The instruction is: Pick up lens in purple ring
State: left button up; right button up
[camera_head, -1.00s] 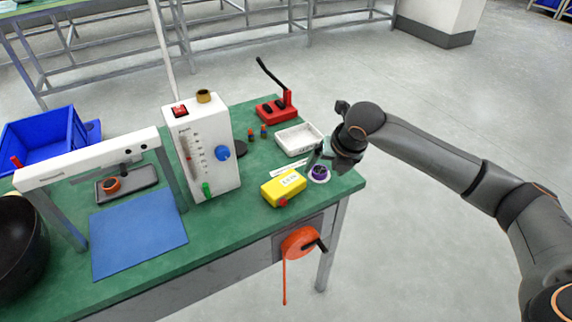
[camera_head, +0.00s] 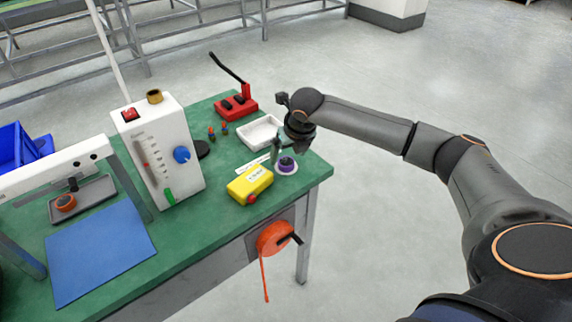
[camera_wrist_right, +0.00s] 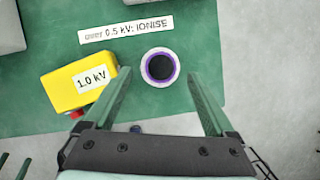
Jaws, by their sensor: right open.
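The lens in the purple ring (camera_head: 286,164) sits on a round white base near the right corner of the green table. In the right wrist view the lens in its purple ring (camera_wrist_right: 160,67) shows from above as a dark disc with a purple rim and pale surround. My right gripper (camera_head: 283,149) is over it in the head view. In the right wrist view the right gripper (camera_wrist_right: 160,80) is open, its two fingers spread to the left and right of the lens with nothing between them gripped. My left gripper is not in view.
A yellow box (camera_head: 250,184) labelled 1.0 kV stands close left of the lens, beside the left finger. A white label strip (camera_wrist_right: 126,30) lies behind. A white tray (camera_head: 243,134) and a white meter box (camera_head: 183,184) stand farther off. The table edge is close to the right.

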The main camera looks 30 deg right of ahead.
aim_at(286, 162)
jog(key=x, duration=0.3)
jog(key=shift+f, duration=0.25)
jog(key=c, duration=1.4)
jog(key=shift+r, duration=0.2)
jog(key=shift+r, duration=0.25)
notch_tip(286, 162, up, 2)
jog(key=shift+r, duration=0.1)
jog(key=s+a+r, duration=0.2)
jog(key=s+r, duration=0.1)
jog(key=s, duration=0.1)
jog(key=s+a+r+p, duration=0.1)
jog(key=s+a+r, duration=0.1)
jog(key=s+r, duration=0.1)
jog(key=s+a+r, duration=0.3)
jog(key=s+r, duration=0.1)
jog(key=s, duration=0.1)
jog(key=shift+s+p, duration=0.1)
jog(key=shift+p, duration=0.25)
